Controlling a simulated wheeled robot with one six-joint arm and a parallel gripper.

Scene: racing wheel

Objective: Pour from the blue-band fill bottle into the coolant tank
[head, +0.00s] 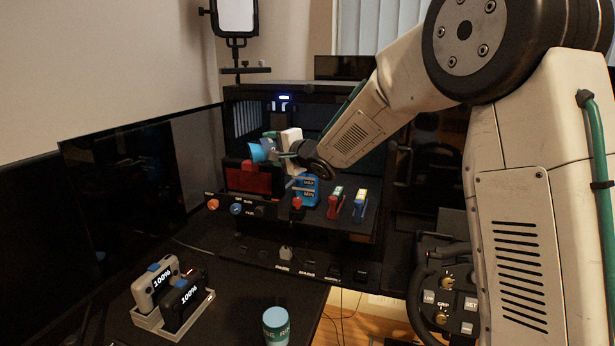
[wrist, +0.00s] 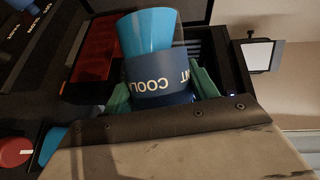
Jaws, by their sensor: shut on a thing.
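The blue-band bottle has a light-blue flared end (head: 257,152) and is held tilted, that end pointing left. In the wrist view its dark-blue band (wrist: 158,82) carries white lettering that reads partly "COOL". My gripper (wrist: 160,92) is shut on the bottle, one green-tipped finger on each side. In the head view my gripper (head: 282,153) is above and slightly left of the coolant tank. The blue coolant tank (head: 308,191), marked MAX and MIN, stands on the rig shelf, its upper part partly hidden by my arm. I cannot see any liquid leaving the bottle.
Two small tools (head: 347,205) stand right of the tank, with knobs (head: 236,208) along the front. A green-banded cup (head: 276,327) and a battery tray (head: 150,322) are on the near desk.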

